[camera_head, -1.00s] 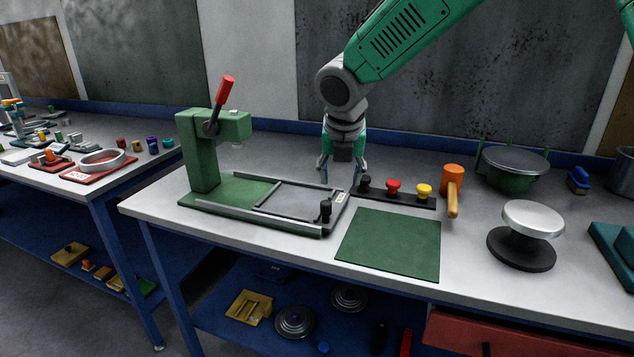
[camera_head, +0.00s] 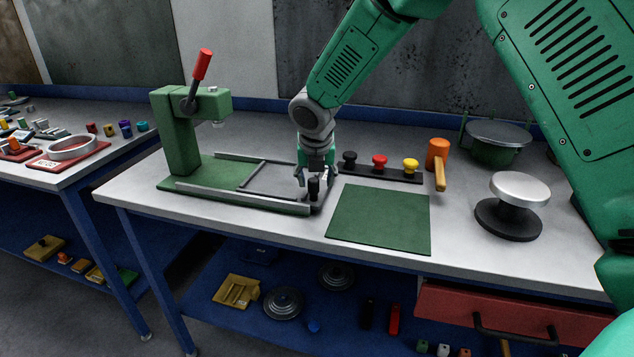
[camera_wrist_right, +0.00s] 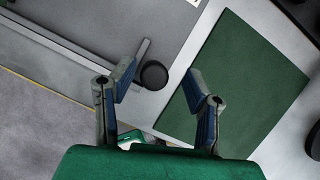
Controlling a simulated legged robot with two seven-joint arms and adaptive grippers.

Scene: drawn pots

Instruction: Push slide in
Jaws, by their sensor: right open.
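The slide (camera_head: 276,180) is a flat grey plate lying between two metal rails (camera_head: 240,198) on the green base of a press (camera_head: 180,130). It sits at the right end of the rails, away from the press column. An upright black knob (camera_head: 314,189) stands at its right end; it also shows in the right wrist view (camera_wrist_right: 154,75). My right gripper (camera_head: 314,178) is open over the knob, pointing down. In the wrist view the knob lies between the open fingertips (camera_wrist_right: 162,82), nearer the left one. Contact cannot be told. My left gripper is not in view.
A green mat (camera_head: 380,218) lies right of the slide. A dark strip with black, red and yellow knobs (camera_head: 380,170) is behind it. An orange mallet (camera_head: 438,160) and a silver-topped stand (camera_head: 518,195) are further right. The press has a red-handled lever (camera_head: 202,65).

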